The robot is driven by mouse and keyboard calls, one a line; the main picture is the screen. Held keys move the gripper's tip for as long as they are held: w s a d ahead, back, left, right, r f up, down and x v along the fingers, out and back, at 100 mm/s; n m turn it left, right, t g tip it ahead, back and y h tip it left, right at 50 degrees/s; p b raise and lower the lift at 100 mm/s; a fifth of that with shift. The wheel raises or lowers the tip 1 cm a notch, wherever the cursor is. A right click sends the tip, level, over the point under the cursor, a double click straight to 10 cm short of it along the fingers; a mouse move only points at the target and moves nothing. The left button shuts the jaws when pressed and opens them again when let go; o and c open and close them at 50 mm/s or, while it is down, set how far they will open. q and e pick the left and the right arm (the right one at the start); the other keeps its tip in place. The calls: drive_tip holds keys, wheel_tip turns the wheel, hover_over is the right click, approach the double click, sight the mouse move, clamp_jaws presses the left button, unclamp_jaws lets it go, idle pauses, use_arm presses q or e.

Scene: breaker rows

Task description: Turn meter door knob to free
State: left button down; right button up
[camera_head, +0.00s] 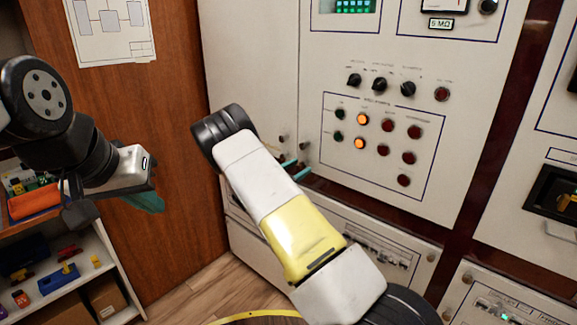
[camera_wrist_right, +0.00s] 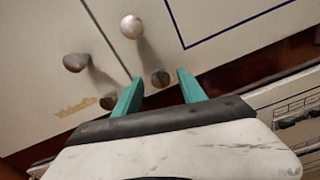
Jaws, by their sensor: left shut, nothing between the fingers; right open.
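Several small round knobs sit along the seam between two pale cabinet doors. In the right wrist view they are a pale knob (camera_wrist_right: 131,26), a grey knob (camera_wrist_right: 76,62), a brown knob (camera_wrist_right: 160,78) and a dark low knob (camera_wrist_right: 108,102). Which one is the meter door knob I cannot tell. My right gripper (camera_head: 296,168) is open at this seam, its teal fingers pointing at the doors. In the wrist view the brown knob appears between the fingertips (camera_wrist_right: 160,86); contact cannot be told. My left gripper (camera_head: 145,202) is shut and empty, off to the left.
The panel above right carries black rotary knobs (camera_head: 380,84) and red and orange lamps (camera_head: 387,126). Below is a breaker row (camera_head: 375,250). A shelf with toys (camera_head: 60,277) stands at lower left beside a wooden wall (camera_head: 165,90). My right forearm covers part of the cabinet.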

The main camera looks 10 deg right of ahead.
drive_tip(key=shift+d, duration=0.1)
clamp_jaws()
drive_tip(key=shift+n, duration=0.3)
drive_tip(key=n, duration=0.3)
drive_tip(key=shift+n, duration=0.4)
drive_tip(key=n, duration=0.9)
drive_tip(key=shift+f+n, duration=0.1)
drive_tip(key=shift+n, duration=2.2)
